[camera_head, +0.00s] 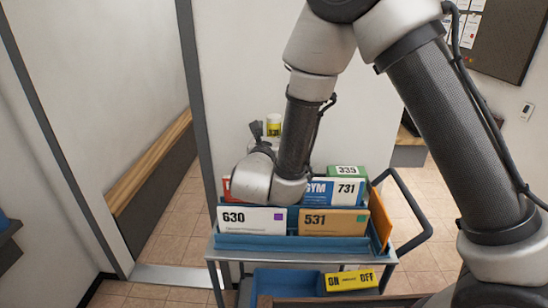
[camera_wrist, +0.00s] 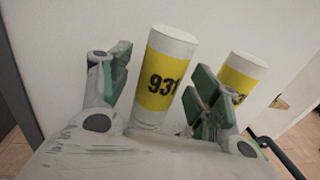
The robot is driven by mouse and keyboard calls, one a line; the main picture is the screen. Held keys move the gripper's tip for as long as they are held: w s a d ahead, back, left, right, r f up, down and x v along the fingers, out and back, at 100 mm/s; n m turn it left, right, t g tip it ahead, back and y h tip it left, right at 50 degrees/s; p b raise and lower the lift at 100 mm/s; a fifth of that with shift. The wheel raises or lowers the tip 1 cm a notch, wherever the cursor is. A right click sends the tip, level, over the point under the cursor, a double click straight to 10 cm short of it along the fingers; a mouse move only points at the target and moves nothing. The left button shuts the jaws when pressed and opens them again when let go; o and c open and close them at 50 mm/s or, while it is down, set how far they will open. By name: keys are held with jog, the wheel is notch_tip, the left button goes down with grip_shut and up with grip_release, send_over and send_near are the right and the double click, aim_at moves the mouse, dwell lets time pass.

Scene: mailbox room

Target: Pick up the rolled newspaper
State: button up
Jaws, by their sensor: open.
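A white roll with a yellow band reading 931 (camera_wrist: 163,85) stands nearly upright in the middle of the wrist view; it looks like a rolled newspaper. My gripper (camera_wrist: 161,65) is open, with one green-padded finger on each side of this roll. I cannot tell whether either finger touches it. A second white roll with a yellow band (camera_wrist: 241,84) stands to the right, partly behind the right finger. In the head view, the top of one roll (camera_head: 273,124) shows behind my wrist. My gripper (camera_head: 256,132) is mostly hidden there.
The blue cart (camera_head: 305,243) holds upright mail marked 630 (camera_head: 250,220), 531 (camera_head: 330,222) and 731 (camera_head: 347,189), with a green 339 item (camera_head: 347,171) behind. An orange envelope (camera_head: 380,218) leans at the right, near the cart handle (camera_head: 420,215). A white wall (camera_head: 240,70) stands behind.

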jog(key=shift+w+d, duration=0.1)
jog(key=shift+w, duration=0.4)
jog(key=shift+c, duration=0.2)
grip_shut()
